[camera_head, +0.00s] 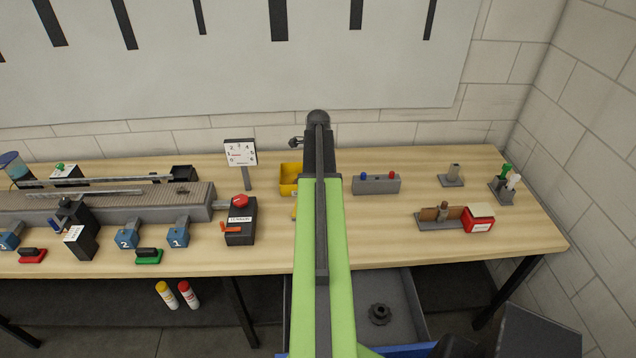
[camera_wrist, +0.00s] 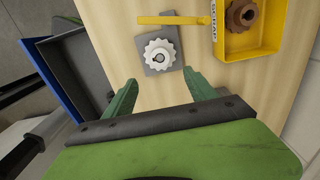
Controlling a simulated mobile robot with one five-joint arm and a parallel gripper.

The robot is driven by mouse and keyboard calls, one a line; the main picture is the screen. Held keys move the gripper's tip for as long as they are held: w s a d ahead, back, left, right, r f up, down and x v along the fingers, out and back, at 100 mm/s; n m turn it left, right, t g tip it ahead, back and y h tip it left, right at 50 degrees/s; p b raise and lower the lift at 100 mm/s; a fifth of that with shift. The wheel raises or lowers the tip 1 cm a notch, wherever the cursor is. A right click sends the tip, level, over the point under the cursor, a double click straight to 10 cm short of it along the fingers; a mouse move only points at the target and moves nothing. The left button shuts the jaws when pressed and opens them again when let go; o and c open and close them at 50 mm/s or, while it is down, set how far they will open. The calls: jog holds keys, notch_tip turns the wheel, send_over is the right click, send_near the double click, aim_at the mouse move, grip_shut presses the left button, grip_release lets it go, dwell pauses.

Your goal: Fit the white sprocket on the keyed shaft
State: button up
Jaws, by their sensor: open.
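The white sprocket (camera_wrist: 157,62) lies over a grey plate (camera_wrist: 149,43) on the wooden table in the wrist view. A keyed round shape shows at its centre; I take it for the shaft end in the bore, but cannot tell how far down the sprocket sits. My gripper (camera_wrist: 160,80) is open, its two green fingers apart on the near side of the sprocket. Nothing is between the fingers. In the head view my green arm hides the sprocket and the gripper.
A yellow scrap bin (camera_wrist: 273,43) holding a brown sprocket (camera_wrist: 241,16) stands right of the plate. A yellow bar (camera_wrist: 174,20) lies behind it. An open drawer (camera_head: 410,296) below the table edge holds a dark sprocket (camera_head: 380,314). A grey button box (camera_head: 376,185) stands right of my arm.

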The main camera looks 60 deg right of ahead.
notch_tip(320, 180, up, 2)
jog(key=shift+r+p, duration=0.2)
jog(key=shift+p, duration=0.25)
jog(key=w+a+f+n+b, duration=0.4)
jog(key=w+a, duration=0.7)
jog(key=a, duration=0.4)
jog(key=w+a+f+n+b, duration=0.3)
jog(key=w+a+f+b, duration=0.2)
jog(key=w+a, duration=0.75)
jog(key=s+a+f+n+b, duration=0.15)
jog(key=a+n, duration=0.25)
jog(key=a, duration=0.6)
jog(key=a+f+n+b, duration=0.2)
jog(key=a+n, duration=0.1)
jog(key=a, duration=0.8)
jog(key=s+a+f+n+b, duration=0.1)
jog(key=s+a+n, duration=0.5)
jog(key=n, duration=0.9)
jog(key=a, duration=0.3)
jog(key=shift+a+f+b, duration=0.3)
jog(key=shift+f+b, duration=0.1)
